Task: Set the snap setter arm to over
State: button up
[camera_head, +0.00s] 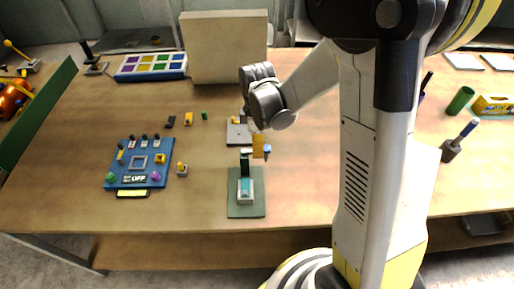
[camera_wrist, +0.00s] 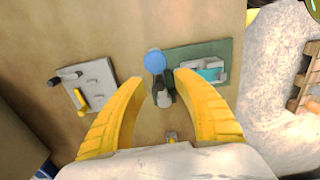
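A green base (camera_head: 234,207) near the table's front edge carries a white and teal device (camera_head: 246,190) with a dark upright part; I take this as the snap setter. In the wrist view the green base (camera_wrist: 212,48) and teal part (camera_wrist: 212,73) lie right of centre. A blue round knob (camera_wrist: 155,60) on a dark and grey stem (camera_wrist: 164,97) shows beside the base. The knob (camera_head: 267,149) also shows right of my fingers in the head view. My gripper (camera_wrist: 160,77) is open, its yellow fingers on either side of the knob and stem in the picture. I cannot tell whether they touch.
A grey plate (camera_wrist: 97,88) with a yellow lever and dark peg stands close on the left. A blue panel (camera_head: 125,181) with several small parts is further left. A beige board (camera_head: 225,45) stands behind.

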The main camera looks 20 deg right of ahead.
jog(key=shift+f, duration=0.25)
grip_shut()
